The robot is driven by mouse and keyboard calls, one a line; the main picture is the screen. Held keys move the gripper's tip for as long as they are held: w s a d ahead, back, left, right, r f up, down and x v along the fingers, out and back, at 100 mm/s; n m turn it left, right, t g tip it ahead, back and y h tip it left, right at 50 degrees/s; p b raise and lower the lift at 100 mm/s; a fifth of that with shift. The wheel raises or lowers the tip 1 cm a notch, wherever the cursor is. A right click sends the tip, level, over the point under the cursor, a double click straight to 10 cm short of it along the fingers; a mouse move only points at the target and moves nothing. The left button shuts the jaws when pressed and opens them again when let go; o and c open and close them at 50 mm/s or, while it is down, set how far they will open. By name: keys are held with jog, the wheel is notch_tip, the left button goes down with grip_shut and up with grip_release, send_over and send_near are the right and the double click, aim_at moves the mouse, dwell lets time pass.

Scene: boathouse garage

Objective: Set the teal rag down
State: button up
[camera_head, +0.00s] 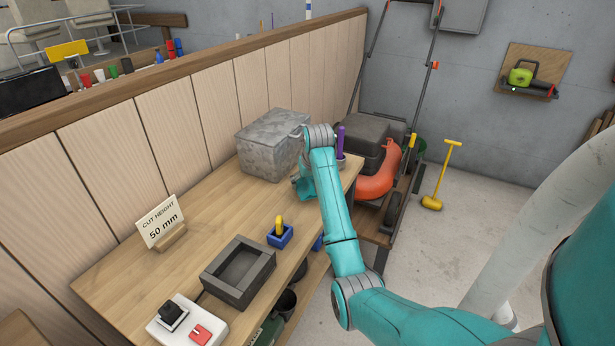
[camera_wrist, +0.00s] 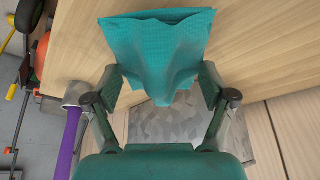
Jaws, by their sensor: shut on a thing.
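The teal rag (camera_wrist: 158,45) is pinched between the fingers of my gripper (camera_wrist: 160,85) in the wrist view, its wide edge spread out past the fingertips. In the head view the rag (camera_head: 305,187) shows as a small teal patch beside my arm, low over the far end of the wooden workbench (camera_head: 185,235). I cannot tell whether the rag touches the bench top. My gripper is mostly hidden behind my wrist in the head view.
A grey metal box (camera_head: 268,150) stands behind my gripper, against the plank wall. A purple stick (camera_head: 341,140) stands in a small cup at the bench's far edge. A blue holder (camera_head: 280,237), a dark tray (camera_head: 238,270) and a sign (camera_head: 160,222) sit nearer. Bare bench lies between.

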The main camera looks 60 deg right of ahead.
jog(key=shift+f, duration=0.75)
jog(key=shift+f, duration=0.2)
jog(key=shift+f, duration=0.6)
jog(key=shift+f, duration=0.25)
jog(key=o, duration=1)
jog(key=shift+c, duration=0.2)
jog(key=v, duration=1.2)
